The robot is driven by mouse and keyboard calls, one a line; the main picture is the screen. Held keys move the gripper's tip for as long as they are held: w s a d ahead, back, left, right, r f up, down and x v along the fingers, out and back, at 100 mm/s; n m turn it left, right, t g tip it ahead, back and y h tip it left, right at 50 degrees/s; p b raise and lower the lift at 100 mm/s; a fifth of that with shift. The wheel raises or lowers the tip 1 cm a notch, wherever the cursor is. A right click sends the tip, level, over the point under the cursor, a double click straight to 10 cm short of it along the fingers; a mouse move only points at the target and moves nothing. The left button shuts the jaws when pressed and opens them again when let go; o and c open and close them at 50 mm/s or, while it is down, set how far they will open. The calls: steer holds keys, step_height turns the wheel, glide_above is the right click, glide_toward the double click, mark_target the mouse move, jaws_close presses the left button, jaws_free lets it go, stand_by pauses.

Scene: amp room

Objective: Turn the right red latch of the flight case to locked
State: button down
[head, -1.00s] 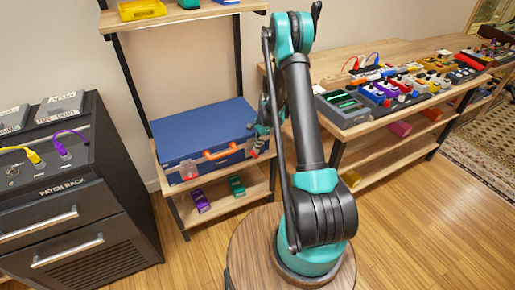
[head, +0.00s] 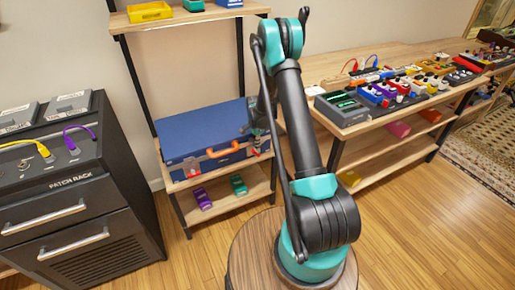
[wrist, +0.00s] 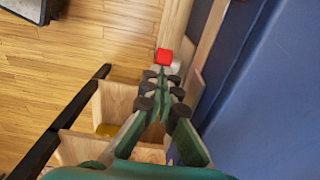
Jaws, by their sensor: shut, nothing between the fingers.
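The blue flight case (head: 200,128) lies on a wooden shelf, with an orange handle (head: 222,150) on its front. Its right red latch (head: 257,151) is small in the head view, partly crowded by my gripper (head: 254,130). In the wrist view, the red latch (wrist: 164,56) stands just beyond the tips of my gripper (wrist: 163,74), with a pale piece beside it. My gripper is shut and empty. Whether the tips touch the latch, I cannot tell. The case's blue side (wrist: 270,95) fills the right of the wrist view. The left latch (head: 191,167) shows left of the handle.
A black shelf upright (head: 137,90) stands left of the case. A purple pedal (head: 202,198) and a green pedal (head: 238,184) lie on the shelf below. The patch rack (head: 75,200) is at left. A pedal bench (head: 345,130) is close at right.

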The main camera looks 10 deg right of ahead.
steer(key=shift+s+a+f, duration=0.1)
steer(key=shift+s+a, duration=0.15)
steer(key=shift+a, duration=0.6)
steer(key=shift+s+a+f+t+h, duration=0.1)
steer(key=shift+a+t+h, duration=0.2)
steer(key=shift+h, duration=0.5)
steer(key=shift+s+a+f, duration=0.1)
steer(key=shift+a+f, duration=0.1)
steer(key=shift+a, duration=0.1)
steer(key=shift+a+f, duration=0.1)
